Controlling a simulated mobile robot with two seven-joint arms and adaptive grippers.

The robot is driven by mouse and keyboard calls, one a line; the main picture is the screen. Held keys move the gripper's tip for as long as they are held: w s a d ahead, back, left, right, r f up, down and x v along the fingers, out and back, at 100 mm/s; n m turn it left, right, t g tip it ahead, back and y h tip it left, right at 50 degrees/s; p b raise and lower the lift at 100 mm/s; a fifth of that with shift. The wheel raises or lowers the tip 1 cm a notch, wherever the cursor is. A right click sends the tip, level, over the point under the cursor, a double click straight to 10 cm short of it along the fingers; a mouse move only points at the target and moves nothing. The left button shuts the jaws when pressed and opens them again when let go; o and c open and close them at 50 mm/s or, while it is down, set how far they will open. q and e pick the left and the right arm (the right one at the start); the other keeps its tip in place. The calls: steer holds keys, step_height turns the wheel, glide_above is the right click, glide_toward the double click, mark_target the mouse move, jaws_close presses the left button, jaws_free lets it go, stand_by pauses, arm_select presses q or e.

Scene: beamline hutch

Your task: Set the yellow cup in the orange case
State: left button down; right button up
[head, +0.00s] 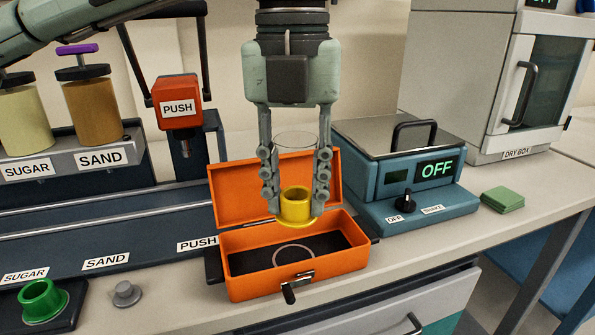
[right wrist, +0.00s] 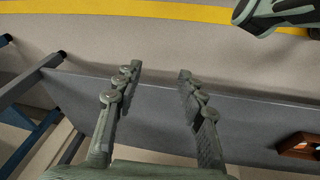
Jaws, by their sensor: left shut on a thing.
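The yellow cup (head: 296,207) shows in the head view as a yellow base with a clear, see-through upper wall. My left gripper (head: 296,180) is shut on the cup's sides and holds it upright above the orange case (head: 296,280). The case stands open, its lid (head: 240,193) tilted up at the back. Inside it is a dark floor with a pale ring (head: 294,255), in front of and below the cup. My right gripper (right wrist: 156,95) shows in the right wrist view, its fingers apart with nothing between them.
Sugar and sand dispensers and a red PUSH unit (head: 178,103) stand left. A green cup (head: 43,300) is at the front left. The dry box (head: 500,70) is behind.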

mark_target(294, 259)
arm_select(q)
steer(key=shift+w+a+f, duration=0.1)
steer(key=shift+w+f, duration=0.25)
steer(key=shift+w, duration=0.25)
steer(key=shift+w+a+f, duration=0.1)
steer(key=shift+w+f, duration=0.2)
steer(key=shift+w, duration=0.25)
steer(key=shift+f+n, duration=0.2)
steer(key=shift+n, duration=0.1)
steer(key=shift+f+b, duration=0.7)
steer(key=shift+f, duration=0.35)
steer(key=shift+f+b, duration=0.7)
steer(key=shift+f, duration=1.4)
arm_select(e)
step_height(294, 259, up, 7)
steer(key=w, duration=0.1)
steer(key=shift+w+r, duration=0.1)
arm_select(q)
steer(key=shift+f+b, duration=0.55)
steer(key=shift+b, duration=0.25)
arm_select(e)
steer(key=shift+f, duration=0.6)
arm_select(q)
steer(key=c, duration=1.1)
jaws_free()
